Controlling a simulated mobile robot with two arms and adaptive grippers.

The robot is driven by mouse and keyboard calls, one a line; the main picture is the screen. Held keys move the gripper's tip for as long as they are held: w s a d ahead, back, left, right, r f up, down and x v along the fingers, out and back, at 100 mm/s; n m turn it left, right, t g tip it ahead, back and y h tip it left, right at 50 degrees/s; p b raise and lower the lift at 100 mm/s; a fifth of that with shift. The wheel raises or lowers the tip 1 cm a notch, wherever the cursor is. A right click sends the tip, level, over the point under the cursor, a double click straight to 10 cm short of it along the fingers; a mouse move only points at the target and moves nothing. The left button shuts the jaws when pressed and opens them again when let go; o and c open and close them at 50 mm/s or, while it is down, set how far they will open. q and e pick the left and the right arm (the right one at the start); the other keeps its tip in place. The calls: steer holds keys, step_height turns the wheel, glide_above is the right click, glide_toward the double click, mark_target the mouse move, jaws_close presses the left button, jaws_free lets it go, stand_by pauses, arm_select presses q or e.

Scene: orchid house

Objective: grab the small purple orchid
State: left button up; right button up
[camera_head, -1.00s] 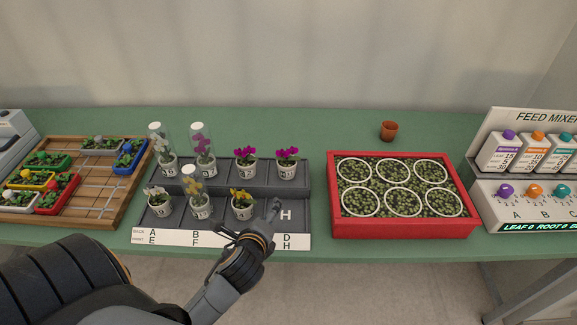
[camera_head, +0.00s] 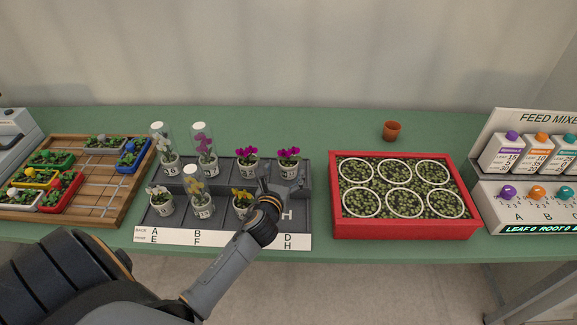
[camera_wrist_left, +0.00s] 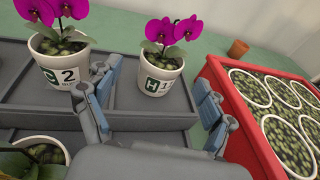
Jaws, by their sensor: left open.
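Two purple orchids in white pots stand in the back row of the dark stepped rack (camera_head: 225,217). The left one (camera_head: 247,153) is labelled 2 in the left wrist view (camera_wrist_left: 56,75). The right one (camera_head: 289,153) is labelled 1 in the left wrist view (camera_wrist_left: 162,80). They look close in size in the head view. My left gripper (camera_head: 284,187) is open and empty, just in front of the right purple orchid. In the left wrist view its fingers (camera_wrist_left: 157,80) are spread to either side of that pot, which sits ahead, apparently untouched. My right gripper is not in view.
White and yellow orchids (camera_head: 243,198) share the rack, some under clear covers (camera_head: 206,145). A red planter (camera_head: 400,230) stands close on the right. A small terracotta pot (camera_head: 391,132) is behind it. A wooden tray (camera_head: 95,205) lies left. Green bench behind the rack is clear.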

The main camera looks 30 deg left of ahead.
mark_target(288, 162)
arm_select(q)
steer(key=x, duration=0.5)
steer(key=shift+w+f, duration=0.15)
steer(key=shift+w, duration=0.2)
steer(key=c, duration=1.4)
steer(key=shift+s, duration=0.1)
